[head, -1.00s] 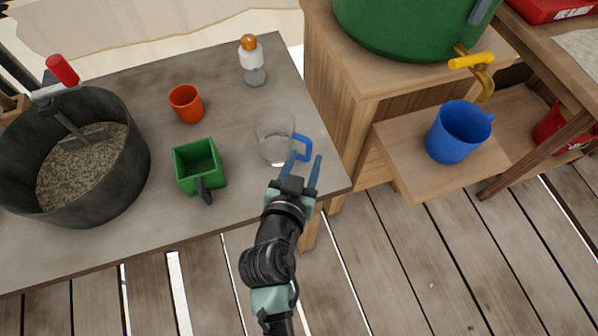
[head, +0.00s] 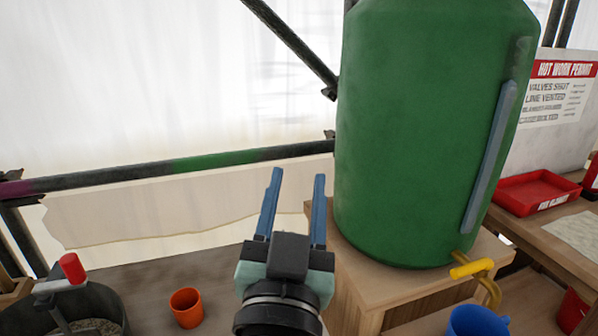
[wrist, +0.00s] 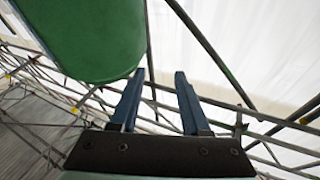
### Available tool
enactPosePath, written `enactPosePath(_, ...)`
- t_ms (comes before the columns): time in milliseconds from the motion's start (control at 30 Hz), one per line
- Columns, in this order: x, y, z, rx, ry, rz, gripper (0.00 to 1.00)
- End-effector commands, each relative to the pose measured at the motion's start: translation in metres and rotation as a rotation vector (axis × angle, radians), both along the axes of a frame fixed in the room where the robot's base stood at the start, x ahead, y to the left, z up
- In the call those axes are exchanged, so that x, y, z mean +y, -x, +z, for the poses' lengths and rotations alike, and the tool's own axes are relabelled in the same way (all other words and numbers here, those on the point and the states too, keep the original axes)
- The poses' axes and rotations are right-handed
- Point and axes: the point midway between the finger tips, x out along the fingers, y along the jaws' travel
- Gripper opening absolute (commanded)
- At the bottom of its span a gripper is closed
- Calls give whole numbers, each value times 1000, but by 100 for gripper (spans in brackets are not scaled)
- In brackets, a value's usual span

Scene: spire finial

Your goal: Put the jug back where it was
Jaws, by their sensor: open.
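My gripper (head: 297,180) is open and raised, its two blue fingers pointing up with nothing between them. In the wrist view the open gripper (wrist: 159,78) is also empty. The blue jug (head: 478,321) shows only its upper part at the bottom edge of the head view, in front of the yellow-handled tap and lower right of my gripper. A clear jug with a blue handle does not show in either current view.
A large green tank (head: 425,130) with a yellow-handled tap (head: 472,269) stands on a wooden stand (head: 370,290), right of my gripper. An orange cup (head: 186,307) and a dark pot (head: 95,300) are on the grey table (head: 150,280). A red tray (head: 537,192) sits far right.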

Motion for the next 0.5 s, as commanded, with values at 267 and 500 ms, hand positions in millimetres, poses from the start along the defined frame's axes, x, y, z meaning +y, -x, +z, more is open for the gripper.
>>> enactPosePath(267, -4, 80, 186, -446, 116, 24, 46)
enactPosePath(500, -3, 102, 214, -529, 149, 23, 46)
